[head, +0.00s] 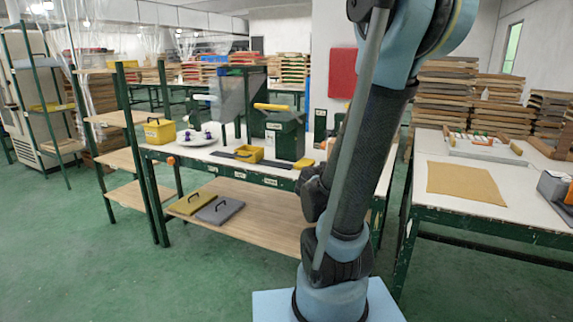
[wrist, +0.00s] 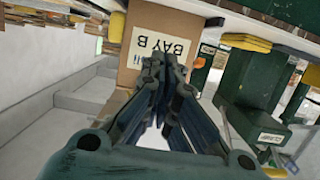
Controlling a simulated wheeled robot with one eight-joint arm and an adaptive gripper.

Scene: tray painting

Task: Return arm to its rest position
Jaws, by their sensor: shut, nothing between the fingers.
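My arm (head: 345,170) rises from its base in the foreground of the head view, right of centre, and runs up out of the top of the picture. My gripper does not show in the head view. In the wrist view my gripper (wrist: 163,62) is shut, its fingers together and empty. Beyond it in that view is a brown surface with a white "BAY B" label (wrist: 165,45). I cannot tell how far it is from the fingertips.
A long workbench (head: 222,161) behind my arm holds a yellow toolbox (head: 160,132), a white plate (head: 197,139) and a green box (head: 285,133). A second table (head: 440,160) at right holds a brown mat (head: 466,183). Green floor (head: 130,275) is clear at front left.

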